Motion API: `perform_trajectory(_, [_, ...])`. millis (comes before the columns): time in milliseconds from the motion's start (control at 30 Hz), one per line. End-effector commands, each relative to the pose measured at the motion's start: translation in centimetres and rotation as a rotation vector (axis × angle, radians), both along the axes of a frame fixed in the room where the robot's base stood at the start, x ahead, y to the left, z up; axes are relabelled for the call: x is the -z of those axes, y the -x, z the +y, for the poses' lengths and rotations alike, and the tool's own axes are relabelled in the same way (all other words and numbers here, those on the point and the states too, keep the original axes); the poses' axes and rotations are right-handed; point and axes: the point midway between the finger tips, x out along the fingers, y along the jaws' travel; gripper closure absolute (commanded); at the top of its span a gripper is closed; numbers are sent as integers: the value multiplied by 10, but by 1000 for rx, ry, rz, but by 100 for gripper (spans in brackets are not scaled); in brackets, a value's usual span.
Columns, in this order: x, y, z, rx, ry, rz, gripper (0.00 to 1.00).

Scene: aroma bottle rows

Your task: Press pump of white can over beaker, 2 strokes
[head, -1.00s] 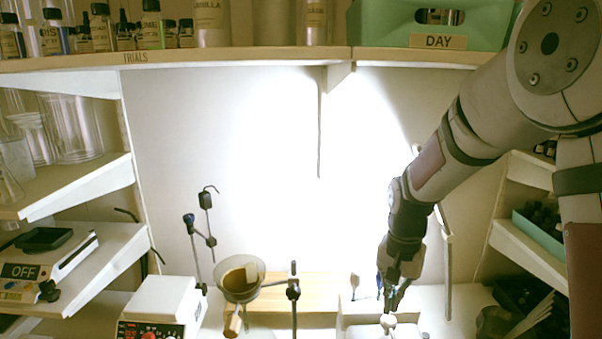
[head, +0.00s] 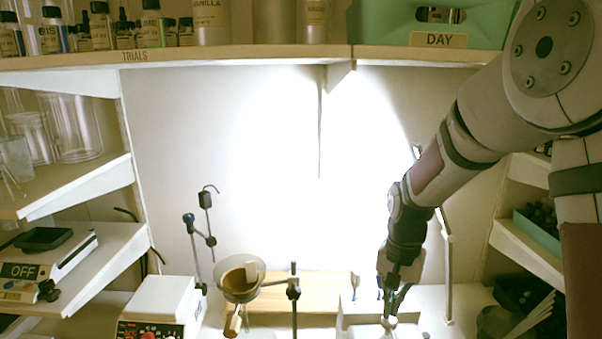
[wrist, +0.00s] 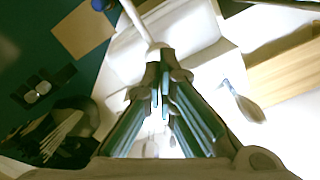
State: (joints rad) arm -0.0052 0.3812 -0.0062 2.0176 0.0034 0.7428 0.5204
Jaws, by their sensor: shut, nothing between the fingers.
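My gripper (head: 389,313) is shut and points down at the bottom of the head view. Its fingertips are at or just above a small white pump head (head: 389,322); I cannot tell whether they touch. In the wrist view the closed fingertips (wrist: 163,58) meet the end of a slim white piece (wrist: 140,20), which looks like the pump's spout. The white can's body is not clear in either view. I cannot make out the beaker under the spout for sure. A glass vessel with brown content (head: 239,279) sits in a stand further left.
A clamp stand (head: 294,290) stands left of my gripper, near a wooden block (head: 325,283). A spoon-like tool (wrist: 250,108) lies beside the fingers in the wrist view. A white hotplate (head: 160,303) is at lower left. Shelves close in on both sides.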

Motion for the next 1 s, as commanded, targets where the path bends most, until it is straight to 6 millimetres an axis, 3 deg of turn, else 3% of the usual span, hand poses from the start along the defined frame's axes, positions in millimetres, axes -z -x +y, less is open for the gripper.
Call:
perform_trajectory(567, [0, 0, 0, 0, 0, 0, 100])
perform_trajectory(1000, [13, 0, 0, 0, 0, 0, 100])
